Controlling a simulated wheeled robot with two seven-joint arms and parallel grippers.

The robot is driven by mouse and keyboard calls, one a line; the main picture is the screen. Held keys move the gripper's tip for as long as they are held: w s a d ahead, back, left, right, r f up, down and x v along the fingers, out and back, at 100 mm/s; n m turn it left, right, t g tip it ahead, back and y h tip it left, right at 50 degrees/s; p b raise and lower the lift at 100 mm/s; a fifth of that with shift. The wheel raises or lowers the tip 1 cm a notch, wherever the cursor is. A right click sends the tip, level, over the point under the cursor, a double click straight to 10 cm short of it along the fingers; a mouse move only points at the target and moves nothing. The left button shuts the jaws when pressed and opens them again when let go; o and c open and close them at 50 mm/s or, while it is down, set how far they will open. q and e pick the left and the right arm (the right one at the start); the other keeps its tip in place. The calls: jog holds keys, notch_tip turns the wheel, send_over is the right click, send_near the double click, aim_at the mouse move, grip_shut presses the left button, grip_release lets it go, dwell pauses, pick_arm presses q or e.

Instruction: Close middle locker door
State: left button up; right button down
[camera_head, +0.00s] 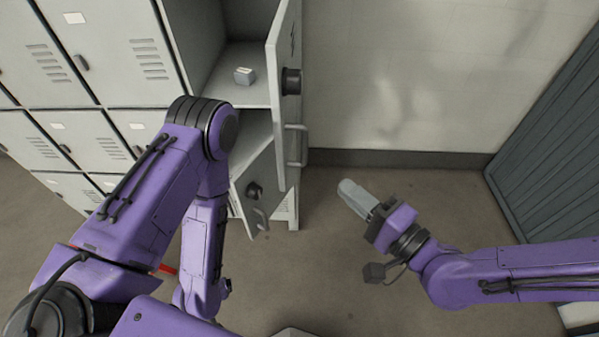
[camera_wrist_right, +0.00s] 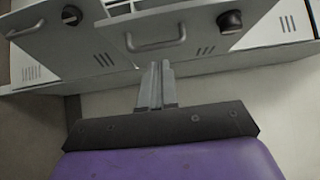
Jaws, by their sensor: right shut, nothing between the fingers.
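The grey middle locker door (camera_head: 256,182) stands open in the head view, with a dark round lock and a bar handle (camera_head: 262,217) near its outer edge. Part of it is hidden by my left arm. My right gripper (camera_head: 349,193) is shut and empty, to the right of this door and apart from it. In the right wrist view its closed fingers (camera_wrist_right: 157,84) point toward locker doors with bar handles (camera_wrist_right: 155,43) and dark knobs; I cannot tell which door is which there. My left arm bends down in front of the lockers; its gripper does not show.
Closed lockers (camera_head: 105,60) stand at the left. Open floor (camera_head: 400,180) lies right of the doors, before a pale wall. A dark ribbed panel (camera_head: 555,150) stands at right.

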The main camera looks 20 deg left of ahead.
jog(key=p, duration=0.2)
send_near(285, 155)
jog(key=w, duration=0.3)
jog(key=a, duration=0.2)
jog(key=a+p, duration=0.1)
jog(key=a, duration=0.1)
jog(key=shift+s+a+r, duration=0.1)
jog(key=shift+s+r, duration=0.1)
jog(key=shift+r, duration=0.2)
pick_arm(q)
jog(key=shift+r, duration=0.9)
pick_arm(e)
jog(key=shift+a+f, duration=0.1)
jog(key=shift+a, duration=0.25)
